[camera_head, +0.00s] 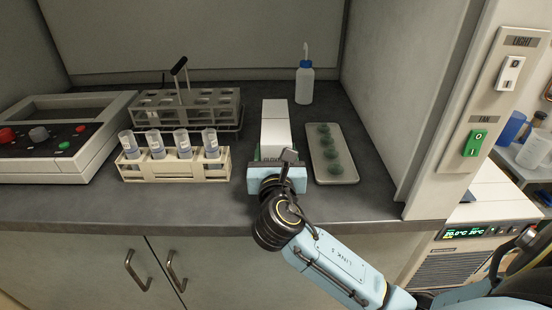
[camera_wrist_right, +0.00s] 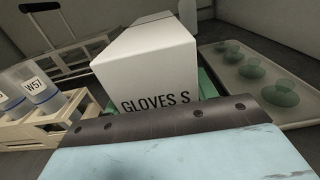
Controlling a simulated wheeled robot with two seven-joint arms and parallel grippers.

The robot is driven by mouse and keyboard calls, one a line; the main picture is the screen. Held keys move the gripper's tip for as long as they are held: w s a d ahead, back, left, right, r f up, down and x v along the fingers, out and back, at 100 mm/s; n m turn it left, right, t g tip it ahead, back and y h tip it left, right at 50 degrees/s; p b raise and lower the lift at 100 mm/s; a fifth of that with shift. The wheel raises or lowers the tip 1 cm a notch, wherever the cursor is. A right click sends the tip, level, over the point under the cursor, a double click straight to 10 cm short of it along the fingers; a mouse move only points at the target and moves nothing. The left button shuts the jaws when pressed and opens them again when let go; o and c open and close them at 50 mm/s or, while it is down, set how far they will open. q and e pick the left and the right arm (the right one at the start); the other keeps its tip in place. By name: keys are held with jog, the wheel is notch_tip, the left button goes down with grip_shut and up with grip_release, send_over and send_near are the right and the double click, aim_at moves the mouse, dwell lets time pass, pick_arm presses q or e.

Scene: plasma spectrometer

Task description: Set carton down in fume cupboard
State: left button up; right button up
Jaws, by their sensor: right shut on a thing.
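The carton (camera_head: 275,125) is a white box inside the fume cupboard, between the tube rack and the tray. In the right wrist view the carton (camera_wrist_right: 150,60) reads "GLOVES S" and sits between green fingers. My right gripper (camera_head: 272,157) reaches in from the front and is shut on the carton. The carton's underside is hidden, so I cannot tell whether it touches the cupboard floor (camera_head: 230,205). My left gripper is not in view.
A beige rack (camera_head: 178,172) with several labelled tubes stands close on the left, before a grey rack (camera_head: 150,110). A tray (camera_head: 345,170) with green dishes lies close on the right. A wash bottle (camera_head: 304,85) stands behind. A control box (camera_head: 50,135) is far left.

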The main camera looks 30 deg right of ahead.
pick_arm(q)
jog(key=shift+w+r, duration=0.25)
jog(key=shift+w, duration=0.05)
pick_arm(e)
jog(key=shift+f, duration=0.2)
jog(key=o, duration=1.2)
jog(key=shift+f, duration=0.2)
jog(key=shift+r, duration=0.2)
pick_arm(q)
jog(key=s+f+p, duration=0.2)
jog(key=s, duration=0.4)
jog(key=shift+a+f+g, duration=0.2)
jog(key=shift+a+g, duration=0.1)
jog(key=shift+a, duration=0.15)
pick_arm(e)
jog(key=v, duration=1.2)
